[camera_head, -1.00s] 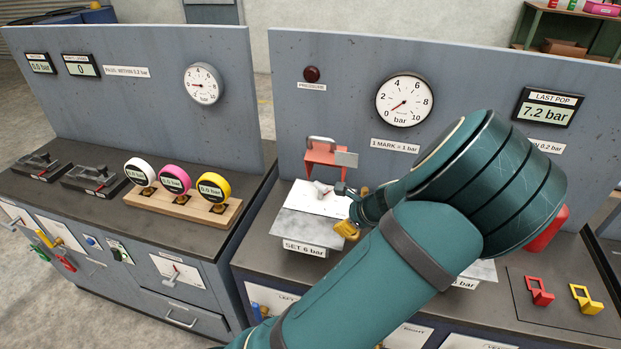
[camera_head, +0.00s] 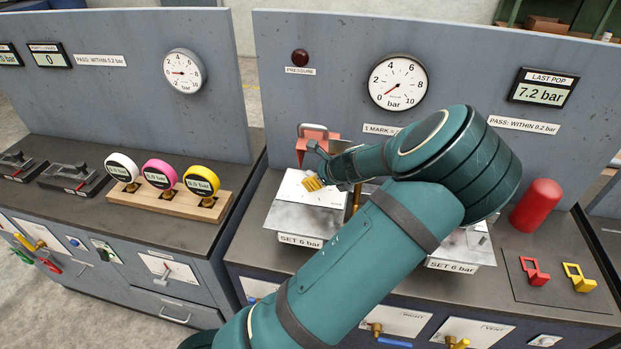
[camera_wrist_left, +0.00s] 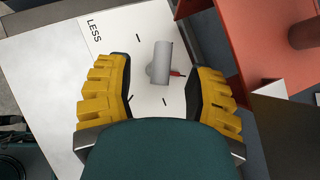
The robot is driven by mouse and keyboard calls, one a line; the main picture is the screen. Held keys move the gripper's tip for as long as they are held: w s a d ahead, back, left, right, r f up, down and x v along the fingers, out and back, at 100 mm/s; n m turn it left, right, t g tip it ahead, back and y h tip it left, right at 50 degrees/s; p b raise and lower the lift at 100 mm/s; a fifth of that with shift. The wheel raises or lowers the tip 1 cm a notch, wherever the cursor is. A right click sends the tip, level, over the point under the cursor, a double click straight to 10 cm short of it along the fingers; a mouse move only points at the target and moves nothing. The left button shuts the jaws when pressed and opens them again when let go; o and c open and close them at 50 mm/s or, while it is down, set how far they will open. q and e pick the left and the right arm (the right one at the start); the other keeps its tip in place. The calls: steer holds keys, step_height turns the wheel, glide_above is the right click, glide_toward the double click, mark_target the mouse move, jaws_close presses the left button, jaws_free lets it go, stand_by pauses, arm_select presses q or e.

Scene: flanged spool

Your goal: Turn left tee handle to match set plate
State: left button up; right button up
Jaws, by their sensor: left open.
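The left tee handle (camera_wrist_left: 160,62) is a grey cross-bar handle with a small red pointer, on a white dial plate (camera_wrist_left: 125,45) marked LESS. In the left wrist view it lies between the two yellow-padded fingers of my left gripper (camera_wrist_left: 163,82), which is open, with gaps on both sides. In the head view my left gripper (camera_head: 314,168) is over the left white-topped block, and the handle is hidden behind it. The left set plate (camera_head: 301,240) reads SET 6 bar on the block's front. A second set plate (camera_head: 452,266) also reads SET 6 bar. My right gripper is not in view.
A red bracket (camera_head: 304,143) stands just behind the left block, close to my gripper. A pressure gauge (camera_head: 398,82) hangs on the back panel, with a LAST POP display (camera_head: 544,88) of 7.2 bar. A red cylinder (camera_head: 537,206) stands at the right.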

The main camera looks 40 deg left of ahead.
arm_select(q)
steer(key=x, duration=0.5)
